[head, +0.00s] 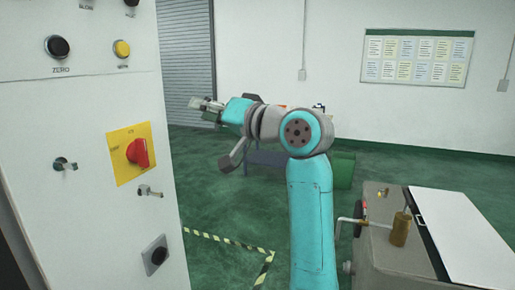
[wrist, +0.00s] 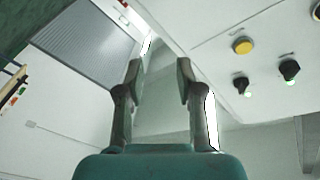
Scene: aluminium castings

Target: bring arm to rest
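My arm (head: 309,215) is turquoise and grey. It rises in the middle of the head view and bends left at a grey joint. My gripper (head: 200,104) is at its left end, a little right of the control cabinet's edge, small and pointing left. In the wrist view my gripper (wrist: 160,75) has two dark fingers standing apart. Nothing is between them, so it is open and empty. No fingertip is seen touching anything.
A white control cabinet (head: 85,115) with a red rotary switch (head: 138,152) stands close at the left. A grey machine (head: 395,255) stands at the lower right. Behind are a roller shutter (head: 187,62) and a wall board (head: 417,57). Green floor (head: 215,195) lies open between.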

